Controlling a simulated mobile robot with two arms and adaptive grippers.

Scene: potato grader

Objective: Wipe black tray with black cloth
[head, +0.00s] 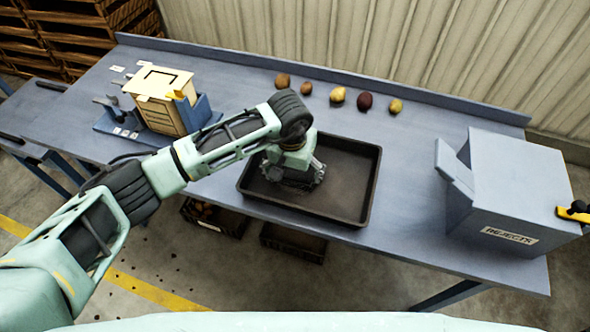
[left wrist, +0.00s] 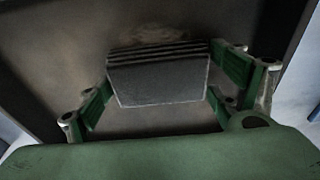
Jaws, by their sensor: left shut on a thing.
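The black tray (head: 345,185) lies on the blue-grey bench, and its floor looks smeared with brownish dust. My left gripper (head: 294,176) reaches down into the left half of the tray. In the left wrist view, my left gripper (left wrist: 168,90) is shut on the black cloth (left wrist: 158,78), a dark grey folded pad with layered edges. The brownish tray floor (left wrist: 60,65) lies right below it. The head view hides most of the cloth behind the gripper, and I cannot tell whether it touches the floor. My right gripper is not in view.
Several potatoes (head: 337,95) lie along the bench's back edge. A grey REJECTS box (head: 515,190) stands at the right, with a yellow and black item (head: 574,212) beside it. A cream box (head: 160,98) stands at the left. Crates (head: 292,242) sit below the bench.

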